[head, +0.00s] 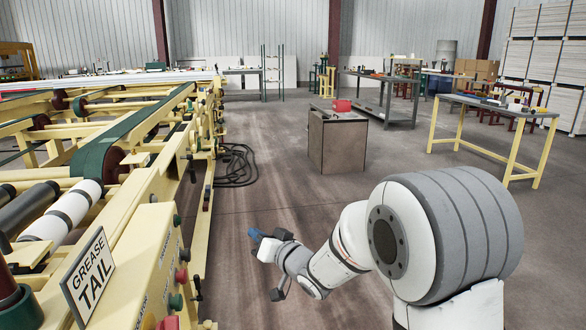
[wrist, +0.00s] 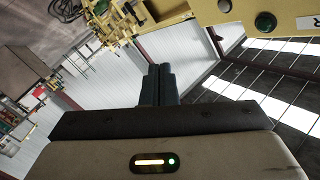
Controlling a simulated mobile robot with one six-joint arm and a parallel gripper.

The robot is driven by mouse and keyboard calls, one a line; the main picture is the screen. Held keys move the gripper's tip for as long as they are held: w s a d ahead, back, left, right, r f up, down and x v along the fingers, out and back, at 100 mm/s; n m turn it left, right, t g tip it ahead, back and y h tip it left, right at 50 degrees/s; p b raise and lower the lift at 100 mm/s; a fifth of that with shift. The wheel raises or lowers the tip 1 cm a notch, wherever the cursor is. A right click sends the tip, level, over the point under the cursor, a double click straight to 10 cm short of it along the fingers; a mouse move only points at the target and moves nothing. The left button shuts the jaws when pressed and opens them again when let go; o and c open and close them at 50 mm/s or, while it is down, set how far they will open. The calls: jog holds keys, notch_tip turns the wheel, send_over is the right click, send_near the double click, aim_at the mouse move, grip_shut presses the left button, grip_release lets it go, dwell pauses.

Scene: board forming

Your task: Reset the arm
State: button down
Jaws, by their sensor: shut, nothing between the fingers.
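My gripper (wrist: 160,72) shows in the wrist view with its two dark fingers together, shut and empty. In the head view my gripper (head: 254,235) is a small blue tip at the end of my white and grey arm. The arm reaches out low from the lower right, and the gripper points left toward the yellow machine. It is apart from the machine, over open floor. The wrist view is tilted, with the wall and roof behind the fingers.
The yellow roller conveyor (head: 150,180) fills the left, with a control panel (head: 150,270) of buttons and a "GREASE TAIL" sign (head: 89,277). A yellow-legged table (head: 490,104) is right. Black cables (head: 236,165) lie beside the conveyor.

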jog(key=s+d+r+m+g+h+p, duration=0.1)
jog(key=s+d+r+h+p, duration=0.4)
jog(key=d, duration=0.5)
jog(key=s+d+r+m+g+h+p, duration=0.1)
jog(key=s+d+r+m+h+p, duration=0.1)
jog(key=d+r+h+p, duration=0.55)
jog(key=s+d+r+g+p, duration=0.3)
jog(key=s+d+g+p, duration=0.1)
jog(key=s, duration=0.7)
jog(key=s+d+r+g+p, duration=0.3)
jog(key=s+d+g+p, duration=0.1)
jog(key=s, duration=0.8)
jog(key=shift+d, duration=0.35)
jog(key=shift+r+y, duration=0.1)
jog(key=shift+y, duration=0.15)
